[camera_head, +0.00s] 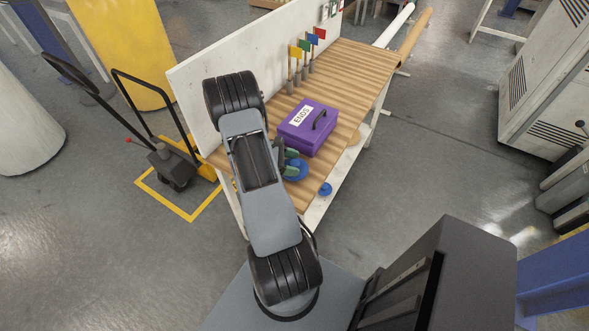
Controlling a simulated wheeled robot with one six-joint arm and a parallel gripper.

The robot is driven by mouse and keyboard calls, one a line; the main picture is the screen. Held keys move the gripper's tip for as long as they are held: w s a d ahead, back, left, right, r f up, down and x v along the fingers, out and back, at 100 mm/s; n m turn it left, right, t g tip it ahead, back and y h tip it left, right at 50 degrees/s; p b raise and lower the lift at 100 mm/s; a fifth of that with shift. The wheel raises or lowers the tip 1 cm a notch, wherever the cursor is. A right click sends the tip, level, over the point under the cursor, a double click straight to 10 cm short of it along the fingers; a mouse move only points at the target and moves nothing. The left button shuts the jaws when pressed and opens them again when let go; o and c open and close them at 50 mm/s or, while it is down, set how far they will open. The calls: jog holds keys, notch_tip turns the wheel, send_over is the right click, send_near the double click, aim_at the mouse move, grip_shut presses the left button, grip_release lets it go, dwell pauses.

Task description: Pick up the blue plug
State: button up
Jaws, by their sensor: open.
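A small blue round piece (325,189) sits by the near edge of the wooden table. A larger blue round piece (297,174) lies to its left, partly hidden by my gripper and arm. I cannot tell for certain which is the blue plug. My gripper (291,162) shows only as small greenish fingertips beside my arm. It is open, over or next to the larger blue piece, left of the small one. Whether it touches the larger piece is hidden.
A purple box (302,138) labelled "ENDS" with a dark handle stands on the table (357,72), just behind my gripper. Several coloured flags (305,48) on grey stands line the back. A white panel (205,65) borders the table.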

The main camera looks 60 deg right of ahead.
jog(key=c, duration=0.9)
jog(key=shift+o, duration=0.2)
jog(key=shift+r, duration=0.2)
